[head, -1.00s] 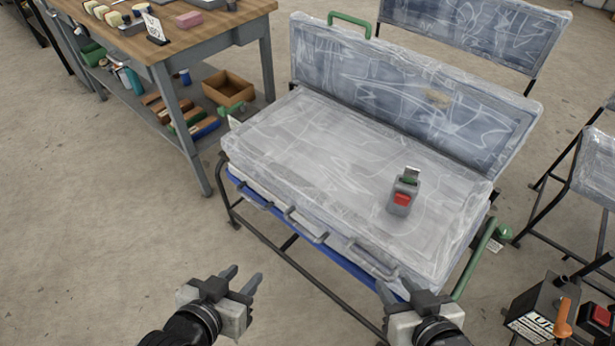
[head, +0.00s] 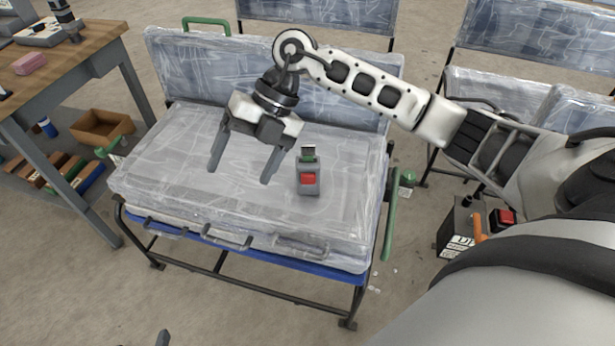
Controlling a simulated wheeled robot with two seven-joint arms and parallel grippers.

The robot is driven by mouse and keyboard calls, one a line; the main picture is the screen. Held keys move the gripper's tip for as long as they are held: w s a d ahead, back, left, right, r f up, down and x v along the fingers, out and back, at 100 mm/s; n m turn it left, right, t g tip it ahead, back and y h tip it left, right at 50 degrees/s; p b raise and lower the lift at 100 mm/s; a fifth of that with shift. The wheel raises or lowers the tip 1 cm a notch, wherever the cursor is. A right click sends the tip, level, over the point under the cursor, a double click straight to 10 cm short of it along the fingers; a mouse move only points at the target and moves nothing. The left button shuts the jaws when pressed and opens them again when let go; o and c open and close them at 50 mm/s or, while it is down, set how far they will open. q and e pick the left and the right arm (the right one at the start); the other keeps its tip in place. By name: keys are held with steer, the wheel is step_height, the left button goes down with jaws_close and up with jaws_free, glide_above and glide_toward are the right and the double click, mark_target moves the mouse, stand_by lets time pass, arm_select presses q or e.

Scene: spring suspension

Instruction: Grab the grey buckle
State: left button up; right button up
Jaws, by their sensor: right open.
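The grey buckle (head: 309,187) has a red button on its front and a green and metal tab at its top. It rests on the plastic-wrapped seat cushion (head: 160,185). My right gripper (head: 241,173) points down over the cushion, left of the buckle. Its two fingers are spread wide with nothing between them, and the right finger is nearest the buckle. Only a dark tip of what looks like my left gripper (head: 163,339) shows at the bottom edge, so its jaws are hidden.
A wrapped backrest (head: 350,85) stands behind the cushion. A dark box with an orange handle (head: 455,232) is on the right. The cushion left of the buckle is clear.

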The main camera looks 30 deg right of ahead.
steer(key=w+d+r+m+t+h, duration=0.15)
steer(key=d+h, duration=0.25)
steer(key=d, duration=0.4)
steer(key=w+d+r+m+g+h, duration=0.1)
steer(key=w+d+r+m+h, duration=0.15)
steer(key=d, duration=0.55)
glide_above(308, 155)
steer(key=shift+t+h, duration=0.25)
steer(key=shift+h, duration=0.2)
steer(key=f, duration=0.9)
steer(key=shift+s+d, duration=0.2)
steer(key=shift+s, duration=0.05)
steer(key=shift+w+a+f, duration=0.1)
steer(key=shift+w+f, duration=0.1)
steer(key=shift+f, duration=1.4)
steer(key=shift+w+f, duration=0.15)
steer(key=shift+f, duration=1.4)
steer(key=c, duration=1.5)
